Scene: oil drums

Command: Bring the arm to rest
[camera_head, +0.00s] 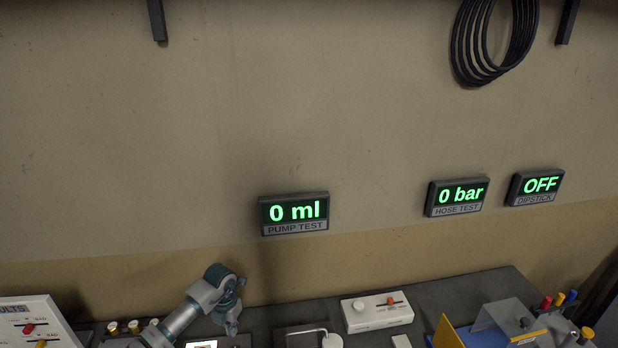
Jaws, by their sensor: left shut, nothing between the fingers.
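My left arm (186,314) comes in from the lower left, grey and teal, and bends at a joint near the back of the bench. My left gripper (232,326) hangs from it, pointing down over the dark bench top. Its fingers are shut with nothing between them. My right gripper is outside the view.
A white panel (36,322) is far left. Wall displays read "0 ml" (294,212), "0 bar" (457,196) and "OFF" (535,187).

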